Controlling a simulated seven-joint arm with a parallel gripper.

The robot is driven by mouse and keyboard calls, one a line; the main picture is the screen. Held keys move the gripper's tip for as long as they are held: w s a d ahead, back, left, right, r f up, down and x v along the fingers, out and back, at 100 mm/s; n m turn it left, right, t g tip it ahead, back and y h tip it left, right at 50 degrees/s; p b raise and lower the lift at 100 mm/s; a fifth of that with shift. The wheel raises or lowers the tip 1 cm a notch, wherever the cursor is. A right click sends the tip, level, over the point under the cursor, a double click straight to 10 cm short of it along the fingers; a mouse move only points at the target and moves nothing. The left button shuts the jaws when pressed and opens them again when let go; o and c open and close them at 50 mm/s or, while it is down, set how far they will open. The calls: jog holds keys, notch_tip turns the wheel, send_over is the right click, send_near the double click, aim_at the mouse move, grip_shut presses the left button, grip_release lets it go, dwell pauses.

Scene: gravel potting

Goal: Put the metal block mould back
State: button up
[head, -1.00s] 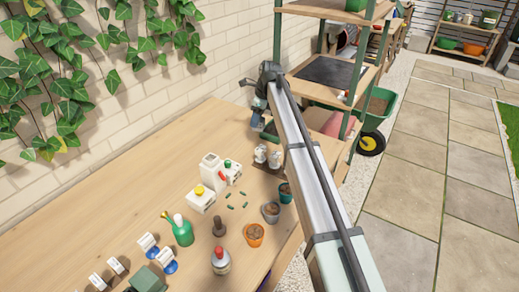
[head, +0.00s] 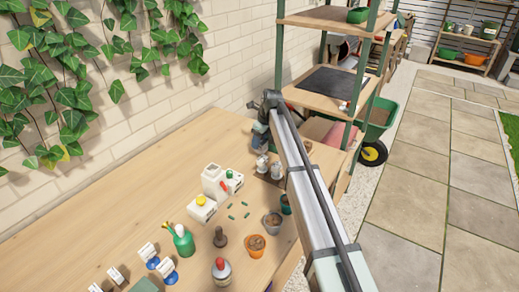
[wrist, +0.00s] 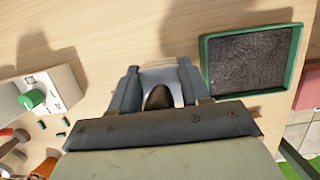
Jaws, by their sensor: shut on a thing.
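My gripper (wrist: 158,82) is shut on the metal block mould (wrist: 160,74), a shiny grey metal piece with a dark rounded part between the fingers. The gripper hides most of it. In the head view my gripper (head: 260,143) is low over the far end of the wooden bench, and the mould cannot be made out there. I cannot tell whether the mould touches the bench top.
A green tray of dark soil (wrist: 252,60) lies just right of my gripper. The bench's left side (head: 130,205) is clear.

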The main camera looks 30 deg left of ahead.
aim_at(259, 148)
jog(key=shift+f, duration=2.05)
jog(key=o, duration=1.3)
jog(key=shift+f, duration=0.15)
jog(key=v, duration=1.2)
jog(key=shift+r, duration=0.2)
